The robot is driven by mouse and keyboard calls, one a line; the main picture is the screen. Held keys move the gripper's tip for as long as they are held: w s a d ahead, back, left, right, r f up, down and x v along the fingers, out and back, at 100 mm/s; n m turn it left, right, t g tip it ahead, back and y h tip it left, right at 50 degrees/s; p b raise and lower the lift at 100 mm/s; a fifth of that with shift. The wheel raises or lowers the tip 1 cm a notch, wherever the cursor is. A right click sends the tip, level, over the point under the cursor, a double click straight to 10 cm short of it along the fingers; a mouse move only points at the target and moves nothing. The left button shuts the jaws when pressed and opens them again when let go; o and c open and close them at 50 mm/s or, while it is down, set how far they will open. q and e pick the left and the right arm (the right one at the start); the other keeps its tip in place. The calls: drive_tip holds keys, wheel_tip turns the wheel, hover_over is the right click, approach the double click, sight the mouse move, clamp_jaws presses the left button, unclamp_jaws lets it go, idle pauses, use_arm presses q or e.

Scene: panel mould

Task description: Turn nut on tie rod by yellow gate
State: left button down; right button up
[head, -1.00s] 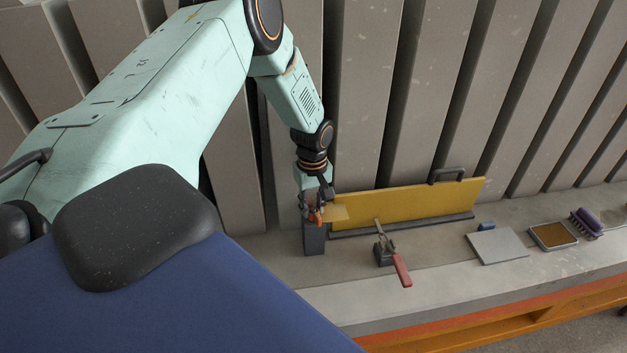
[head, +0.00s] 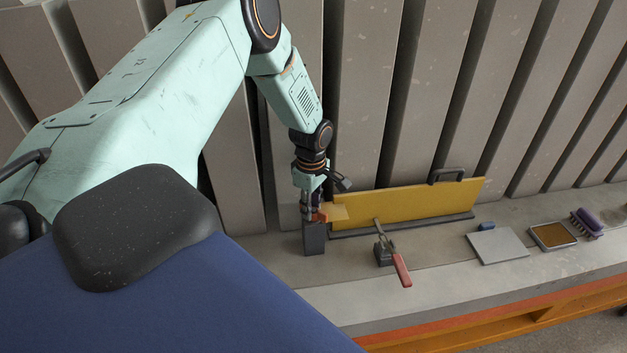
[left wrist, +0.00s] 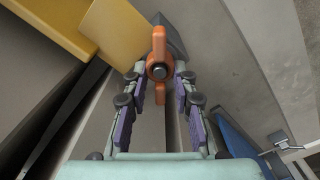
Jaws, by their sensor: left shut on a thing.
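The orange wing nut (left wrist: 158,70) sits on the tie rod (left wrist: 160,73), whose round end shows at the nut's centre in the left wrist view. Its two wings point up and down in that picture. My left gripper (left wrist: 160,88) has a finger on each side of the nut and is shut on it. In the head view my left gripper (head: 315,208) points down over a dark grey post, with a little of the orange nut (head: 321,216) showing. The yellow gate (head: 410,203) stands upright just right of it. My right gripper is in neither view.
The dark grey post (head: 314,240) stands on the concrete ledge (head: 450,265). A red-handled clamp (head: 401,268) is in front of the gate. A grey plate (head: 497,246), a brown-filled tray (head: 552,236) and a purple brush (head: 587,222) lie right. Ribbed panels rise behind.

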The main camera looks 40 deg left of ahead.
use_arm(q)
drive_tip(key=shift+s+f, duration=0.1)
drive_tip(key=c, duration=1)
unclamp_jaws()
drive_tip(key=shift+r, duration=0.2)
wheel_tip(320, 180, up, 12)
drive_tip(key=shift+f, duration=0.15)
